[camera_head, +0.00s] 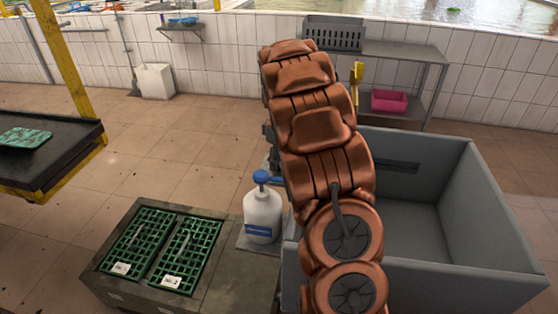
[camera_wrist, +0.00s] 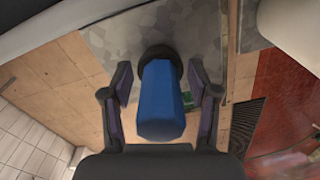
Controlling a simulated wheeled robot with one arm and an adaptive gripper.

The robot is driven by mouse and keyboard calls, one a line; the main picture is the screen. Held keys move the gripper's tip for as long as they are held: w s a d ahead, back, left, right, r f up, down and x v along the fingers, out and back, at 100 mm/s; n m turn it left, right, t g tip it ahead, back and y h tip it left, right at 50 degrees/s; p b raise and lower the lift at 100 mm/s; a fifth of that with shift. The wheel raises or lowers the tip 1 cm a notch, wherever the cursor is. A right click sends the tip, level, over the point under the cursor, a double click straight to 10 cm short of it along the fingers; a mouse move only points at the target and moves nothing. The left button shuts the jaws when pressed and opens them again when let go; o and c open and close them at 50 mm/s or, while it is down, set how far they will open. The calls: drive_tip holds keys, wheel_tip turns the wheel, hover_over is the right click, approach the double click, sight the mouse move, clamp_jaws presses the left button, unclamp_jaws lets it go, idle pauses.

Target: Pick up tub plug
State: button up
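The tub plug (camera_wrist: 163,98), as far as I can tell, is the blue many-sided block with a dark round base in the middle of the wrist view. My gripper (camera_wrist: 160,72) is open, with one finger on each side of the block. Gaps show between both fingers and the block, so it is not held. The base sits against a mottled grey surface. In the head view my copper-coloured arm covers the gripper and the plug. A large grey tub (camera_head: 490,215) stands right of and behind my arm.
A white bottle with a blue pump (camera_head: 262,215) stands left of my arm. A bench (camera_head: 235,280) beside it carries two green grids (camera_head: 187,253). A shelf rack (camera_head: 405,50) with a pink bin (camera_head: 389,101) is at the back.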

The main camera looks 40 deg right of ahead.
drive_tip(key=c, duration=0.8)
drive_tip(key=shift+r, duration=0.1)
